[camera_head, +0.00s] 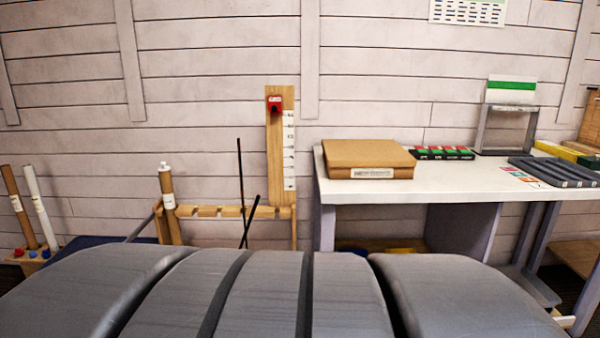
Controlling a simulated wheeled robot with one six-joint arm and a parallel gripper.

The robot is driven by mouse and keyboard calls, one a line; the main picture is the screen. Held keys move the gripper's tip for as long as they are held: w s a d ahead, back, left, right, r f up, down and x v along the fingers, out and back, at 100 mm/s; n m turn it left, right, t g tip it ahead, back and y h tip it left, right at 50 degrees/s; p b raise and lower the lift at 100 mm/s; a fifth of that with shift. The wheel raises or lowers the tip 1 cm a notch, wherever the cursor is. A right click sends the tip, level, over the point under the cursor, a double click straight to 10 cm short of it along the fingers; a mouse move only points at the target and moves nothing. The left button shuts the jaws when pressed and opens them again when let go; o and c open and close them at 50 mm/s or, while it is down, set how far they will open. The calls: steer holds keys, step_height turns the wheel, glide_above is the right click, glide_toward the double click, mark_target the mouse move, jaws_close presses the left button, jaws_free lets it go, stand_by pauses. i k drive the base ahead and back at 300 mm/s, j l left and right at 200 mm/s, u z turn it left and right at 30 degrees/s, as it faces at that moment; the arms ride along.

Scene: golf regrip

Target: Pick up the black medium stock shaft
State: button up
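Two thin dark shafts stand at the slotted wooden rack (222,211). One dark shaft (240,175) is long and nearly upright. The other, a shorter black shaft (251,220), is tilted and crosses in front of it low down. Their lower ends are hidden behind the grey shape in the foreground. I cannot tell from any label which one is the medium stock shaft. My gripper is not in view.
A brown tube (170,205) stands at the rack's left end and a measuring board (275,150) at its right. White and brown tubes (40,208) stand far left. A white table (440,184) on the right bears a cardboard box (368,155) and a grey tray (555,172).

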mark_target(258, 197)
steer(key=k+l, duration=0.15)
steer(key=i+u, duration=0.2)
steer(key=i, duration=0.4)
steer(key=i+l+u, duration=0.2)
steer(key=i, duration=0.35)
steer(key=i+l+u, duration=0.2)
steer(key=i, duration=0.4)
steer(key=j, duration=0.1)
